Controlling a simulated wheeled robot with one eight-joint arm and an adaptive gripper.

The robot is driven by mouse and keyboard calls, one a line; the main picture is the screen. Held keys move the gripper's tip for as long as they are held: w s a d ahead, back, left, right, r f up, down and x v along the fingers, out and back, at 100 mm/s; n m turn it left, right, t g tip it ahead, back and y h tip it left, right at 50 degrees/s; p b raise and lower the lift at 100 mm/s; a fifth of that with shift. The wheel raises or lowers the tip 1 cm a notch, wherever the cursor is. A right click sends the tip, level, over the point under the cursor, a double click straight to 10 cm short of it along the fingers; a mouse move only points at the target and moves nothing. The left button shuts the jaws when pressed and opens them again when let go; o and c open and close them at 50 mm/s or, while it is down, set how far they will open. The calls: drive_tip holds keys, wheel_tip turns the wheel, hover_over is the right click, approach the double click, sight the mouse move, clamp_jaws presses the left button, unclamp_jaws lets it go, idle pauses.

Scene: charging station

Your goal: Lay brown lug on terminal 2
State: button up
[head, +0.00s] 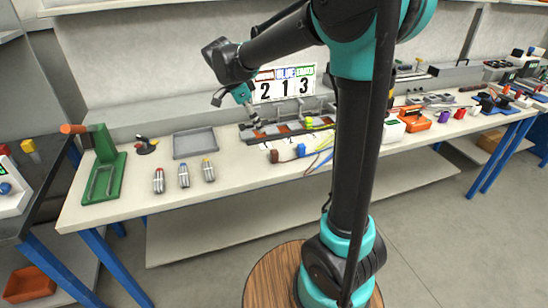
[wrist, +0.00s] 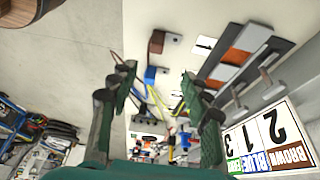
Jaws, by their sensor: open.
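The brown lug (head: 274,156) lies on the bench in front of the terminal strip (head: 292,136), left of the blue lug (head: 300,150). In the wrist view the brown lug (wrist: 157,41) is above the blue lug (wrist: 151,75). The strip, with dark and orange-brown sections, also shows there at upper right (wrist: 216,74). My gripper (head: 253,114) is above the strip's left end, tilted down. In the wrist view my gripper (wrist: 158,82) is open, with nothing between its fingers. Which post is terminal 2 I cannot tell.
A sign (head: 285,85) behind the strip reads 2 under brown, 1 under blue, 3 under green. A grey tray (head: 195,143), several metal cylinders (head: 184,176) and a green press (head: 103,170) stand to the left. Wires and a red-orange case (head: 413,119) are to the right.

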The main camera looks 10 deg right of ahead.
sight(273, 151)
drive_tip(key=x, duration=1)
drive_tip(key=shift+f, duration=0.2)
drive_tip(key=shift+x, duration=2.9)
drive_tip(key=shift+s, duration=0.3)
drive_tip(key=c, duration=1.1)
drive_tip(key=shift+r, duration=0.1)
